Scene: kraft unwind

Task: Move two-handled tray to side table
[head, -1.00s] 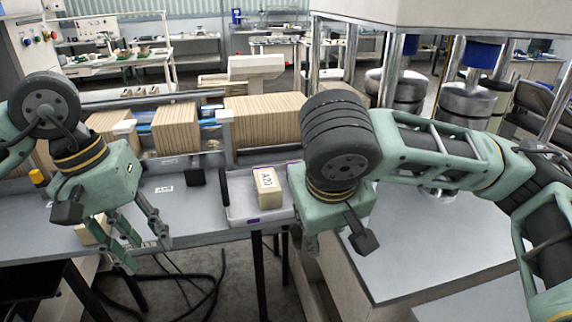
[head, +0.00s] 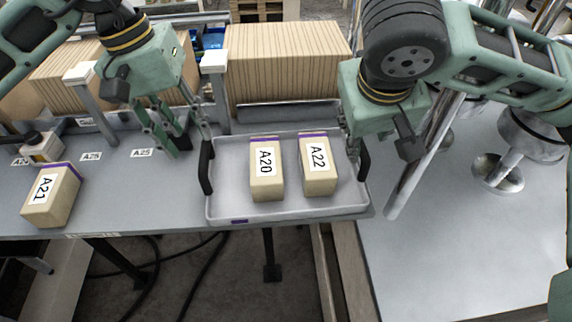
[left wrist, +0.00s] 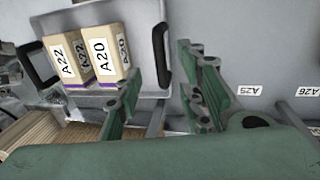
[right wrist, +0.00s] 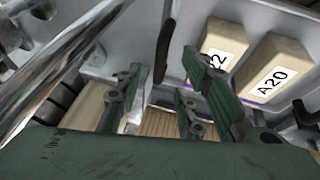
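The two-handled tray (head: 290,209) is shallow and light grey, and lies flat on the grey bench. It has a black left handle (head: 206,167) and a black right handle (head: 364,160). Boxes A20 (head: 266,187) and A22 (head: 319,179) stand in it. My left gripper (head: 192,146) is open behind the left handle; in the left wrist view that handle (left wrist: 161,55) shows between the spread fingers. My right gripper (head: 358,138) is open near the right handle, partly hidden by its own body. The right wrist view shows that handle (right wrist: 165,50) between its fingers. I cannot identify the side table for sure.
Box A21 (head: 51,196) stands on the bench at left. Striped brown stacks (head: 285,65) and a post (head: 219,95) stand behind the tray. A metal column (head: 425,155) rises right of the tray, beside a wide bare grey surface (head: 470,250).

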